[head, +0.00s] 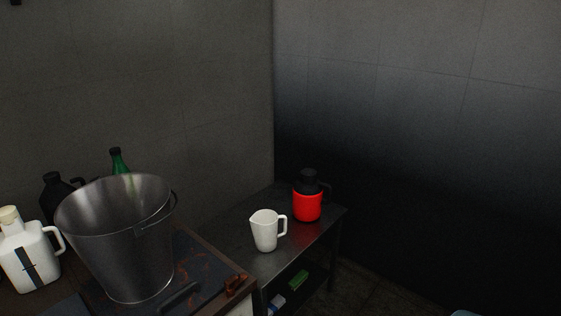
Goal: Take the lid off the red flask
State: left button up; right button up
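The red flask (307,205) stands upright near the right end of a dark side table (240,219). It has a red lower body, a black upper part and a dark handle on its right. Its black lid (308,176) sits on top. Neither of my grippers shows in the head view, so I cannot see whether they are open or shut.
A white jug (264,232) stands on the table left of the flask. A large metal bucket (125,245), a white canister (27,258), a dark jug (54,194) and a green bottle (118,162) are at the left. Walls rise behind; floor is open at right.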

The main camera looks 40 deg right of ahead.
aim_at(307, 175)
jog(key=l+u, duration=0.1)
jog(key=l, duration=0.6)
jog(key=k+l+u, duration=0.15)
jog(key=l, duration=0.5)
jog(key=l+u, duration=0.1)
jog(key=l, duration=0.6)
jog(key=l+u, duration=0.25)
jog(key=l, duration=0.2)
jog(key=k+l+u, duration=0.2)
jog(key=l, duration=0.3)
jog(key=l+z, duration=0.15)
jog(key=l, duration=0.15)
jog(key=i+l+z, duration=0.1)
jog(key=l, duration=0.2)
jog(key=i+l+z, duration=0.1)
jog(key=z, duration=0.85)
jog(key=i+z, duration=0.15)
jog(key=z, duration=0.35)
jog(key=i+z, duration=0.15)
jog(key=z, duration=0.35)
